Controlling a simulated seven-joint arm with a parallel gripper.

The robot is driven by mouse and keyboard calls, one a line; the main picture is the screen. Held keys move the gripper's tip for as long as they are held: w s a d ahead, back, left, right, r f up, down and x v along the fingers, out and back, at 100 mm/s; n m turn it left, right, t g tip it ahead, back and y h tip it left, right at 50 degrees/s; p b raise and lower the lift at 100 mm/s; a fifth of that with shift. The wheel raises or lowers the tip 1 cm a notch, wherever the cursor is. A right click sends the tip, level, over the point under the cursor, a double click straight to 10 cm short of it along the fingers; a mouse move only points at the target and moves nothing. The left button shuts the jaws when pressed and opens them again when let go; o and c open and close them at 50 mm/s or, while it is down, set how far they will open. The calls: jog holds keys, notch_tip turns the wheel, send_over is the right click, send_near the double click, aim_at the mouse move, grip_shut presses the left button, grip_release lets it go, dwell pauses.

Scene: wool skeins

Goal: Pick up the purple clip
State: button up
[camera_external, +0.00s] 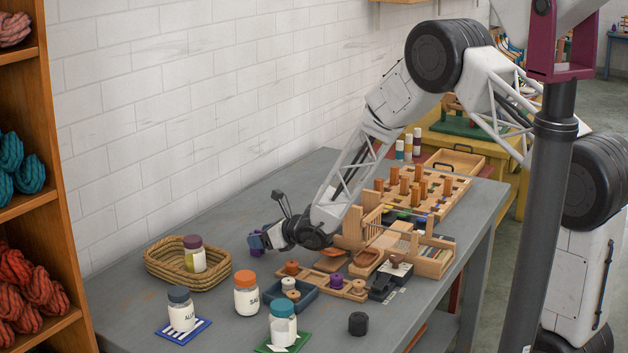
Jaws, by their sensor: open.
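I cannot make out a purple clip for certain. My gripper (262,240) is at the end of the arm, low over the grey table, to the right of the wicker basket. Its jaws are open, though small and hard to see. A blue-purple part (255,244) shows at its tip; I cannot tell whether it is a finger or a separate thing. A small purple knob-like piece (336,281) sits on a wooden board, right of and nearer the camera than my gripper. Small coloured pieces (404,215) lie by the wooden rack, too small to identify.
The wicker basket (160,266) holds a purple-lidded jar (193,254). A blue tray (306,299), wooden rack (432,262) and black cylinder (358,324) are to the right.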

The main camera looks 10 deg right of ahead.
jog(key=shift+x, duration=1.95)
jog(key=c, duration=1)
jog(key=shift+w, duration=0.1)
jog(key=shift+r, duration=0.15)
notch_tip(320, 180, up, 10)
